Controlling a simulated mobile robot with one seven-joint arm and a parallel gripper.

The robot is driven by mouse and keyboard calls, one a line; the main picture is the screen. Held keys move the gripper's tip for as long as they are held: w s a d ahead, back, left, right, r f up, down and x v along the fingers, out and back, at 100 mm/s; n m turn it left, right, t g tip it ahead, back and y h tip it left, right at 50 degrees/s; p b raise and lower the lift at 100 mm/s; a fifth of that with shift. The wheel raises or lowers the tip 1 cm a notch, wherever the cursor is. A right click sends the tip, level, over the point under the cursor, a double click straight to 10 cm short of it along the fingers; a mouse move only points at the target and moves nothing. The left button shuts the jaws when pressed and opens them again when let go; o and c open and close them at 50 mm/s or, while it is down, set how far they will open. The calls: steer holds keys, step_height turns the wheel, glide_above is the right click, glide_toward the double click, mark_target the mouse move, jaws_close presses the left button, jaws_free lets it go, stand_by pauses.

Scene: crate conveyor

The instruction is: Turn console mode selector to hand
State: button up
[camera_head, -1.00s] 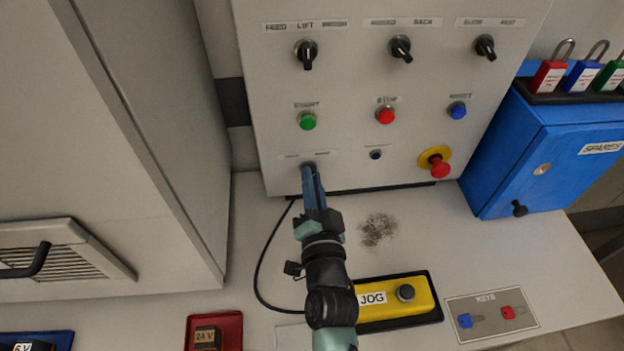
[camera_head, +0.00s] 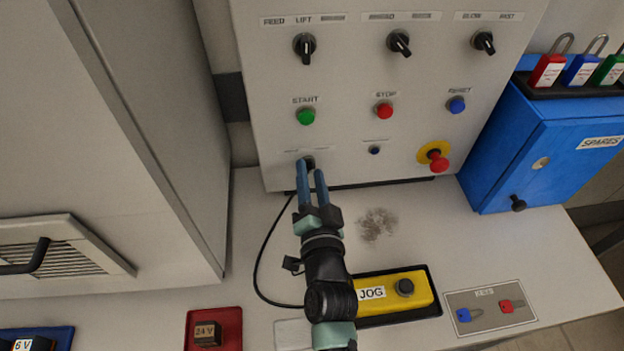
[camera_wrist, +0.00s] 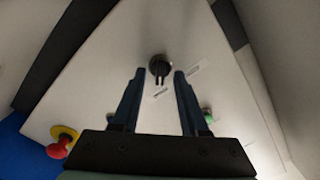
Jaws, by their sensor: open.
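The console (camera_head: 345,75) is a pale panel with knobs and buttons. A small black selector knob (camera_head: 309,161) sits at its lower left, partly hidden by my gripper. Its labels are too blurred to read in the head view. My gripper (camera_head: 311,172) is open, with blue fingers apart just in front of this knob. In the wrist view the knob (camera_wrist: 160,66) shows beyond and between the open fingertips (camera_wrist: 159,73), and nothing is held. Its handle points down in that inverted view.
Green start (camera_head: 306,117), red stop (camera_head: 384,111) and blue reset (camera_head: 457,105) buttons sit above. A red emergency stop (camera_head: 437,160) is at the right. A yellow jog box (camera_head: 399,299) and a black cable (camera_head: 262,265) lie on the bench beside my arm.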

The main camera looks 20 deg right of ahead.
steer(key=v, duration=1.3)
stand_by(0.5)
